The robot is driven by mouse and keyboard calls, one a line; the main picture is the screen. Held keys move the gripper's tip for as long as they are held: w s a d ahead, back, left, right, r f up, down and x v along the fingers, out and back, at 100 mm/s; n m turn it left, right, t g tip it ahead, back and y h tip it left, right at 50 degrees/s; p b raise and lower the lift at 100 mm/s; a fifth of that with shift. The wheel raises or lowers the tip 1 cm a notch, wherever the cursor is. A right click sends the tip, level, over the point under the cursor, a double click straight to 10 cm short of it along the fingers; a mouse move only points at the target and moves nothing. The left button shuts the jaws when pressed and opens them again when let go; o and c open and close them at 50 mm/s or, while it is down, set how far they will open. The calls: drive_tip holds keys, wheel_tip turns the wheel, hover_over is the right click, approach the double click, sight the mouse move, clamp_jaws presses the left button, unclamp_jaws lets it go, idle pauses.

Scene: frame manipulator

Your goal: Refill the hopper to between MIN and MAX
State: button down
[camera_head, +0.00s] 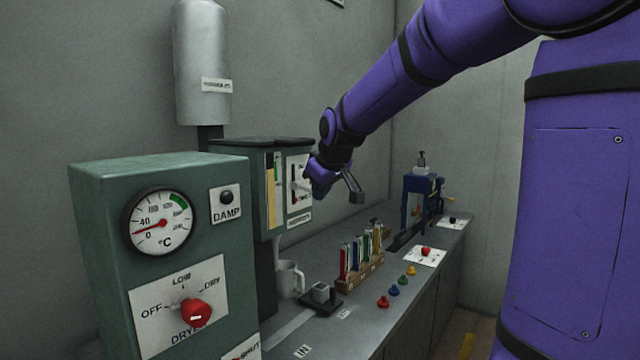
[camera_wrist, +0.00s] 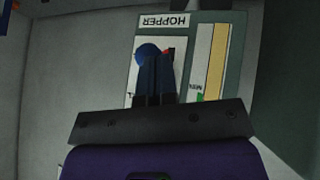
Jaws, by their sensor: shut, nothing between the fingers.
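The hopper (camera_head: 240,150) is a dark green unit behind the dryer box, with an upright sight gauge (camera_head: 270,190) and a white lever panel (camera_head: 303,205). The wrist view shows its HOPPER label (camera_wrist: 190,23) upside down, and a tan column (camera_wrist: 216,62) in the gauge beside a scale with green. A MIN mark (camera_wrist: 195,87) is partly readable; I cannot tell the fill level against MAX. My gripper (camera_head: 309,184) is at the lever panel; in the wrist view its dark fingers (camera_wrist: 160,58) are together, beside a blue round knob (camera_wrist: 147,51). Contact is unclear.
The green dryer box (camera_head: 160,250) with dial and red knob stands front left. A grey cylinder (camera_head: 203,60) rises above. A white mug (camera_head: 290,278), a rack of coloured tubes (camera_head: 360,272), small pegs (camera_head: 393,290) and a blue press (camera_head: 420,200) stand on the bench.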

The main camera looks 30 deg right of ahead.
drive_tip(key=shift+f, duration=0.55)
drive_tip(key=shift+r, duration=0.1)
idle(0.3)
drive_tip(key=shift+r, duration=0.7)
